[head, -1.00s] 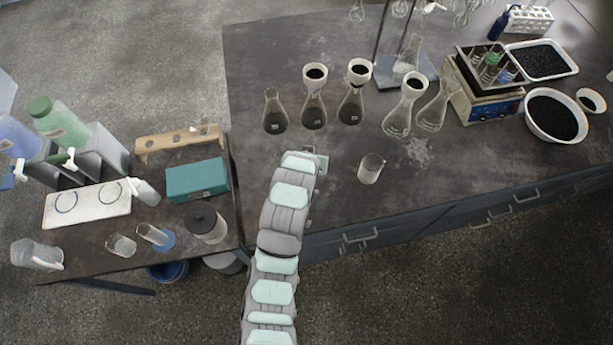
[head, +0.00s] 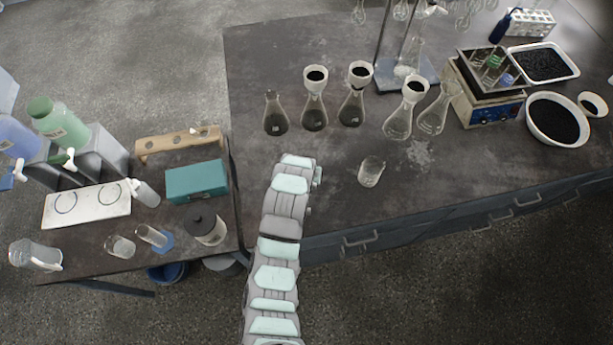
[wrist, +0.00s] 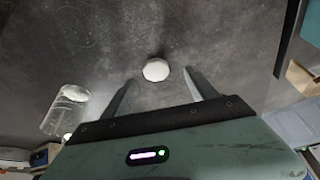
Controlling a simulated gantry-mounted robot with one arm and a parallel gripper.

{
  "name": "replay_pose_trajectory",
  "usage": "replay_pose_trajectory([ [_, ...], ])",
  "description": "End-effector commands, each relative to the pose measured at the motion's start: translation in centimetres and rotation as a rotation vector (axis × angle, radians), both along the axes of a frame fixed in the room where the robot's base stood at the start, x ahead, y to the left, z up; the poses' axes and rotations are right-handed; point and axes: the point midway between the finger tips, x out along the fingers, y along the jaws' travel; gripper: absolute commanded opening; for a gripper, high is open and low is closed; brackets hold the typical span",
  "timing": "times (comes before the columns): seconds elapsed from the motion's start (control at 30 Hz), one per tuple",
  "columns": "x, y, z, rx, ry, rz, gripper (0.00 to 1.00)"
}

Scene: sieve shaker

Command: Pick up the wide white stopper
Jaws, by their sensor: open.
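The wide white stopper (wrist: 156,69) is a small, round, pale disc on the dark bench top in the wrist view. My gripper (wrist: 161,77) is open, with one finger to each side of the stopper in the picture. Its fingers look empty and I see no contact; the height above the bench is hard to tell. In the head view my arm hides both the stopper and the gripper's fingers.
A clear beaker (head: 371,172) stands right of my arm; it also shows in the wrist view (wrist: 66,108). Several flasks (head: 314,117), some with black-filled white tops, stand behind. A shaker (head: 486,100) and a white bowl (head: 533,124) of black grains are at right.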

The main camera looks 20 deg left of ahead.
Motion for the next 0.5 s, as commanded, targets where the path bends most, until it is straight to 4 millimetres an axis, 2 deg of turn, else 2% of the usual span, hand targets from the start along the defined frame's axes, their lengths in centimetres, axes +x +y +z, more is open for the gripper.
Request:
replay_pose_trajectory([
  [0.5,2.0,-0.2,-4.2,-0.001,0.003,0.000,0.67],
])
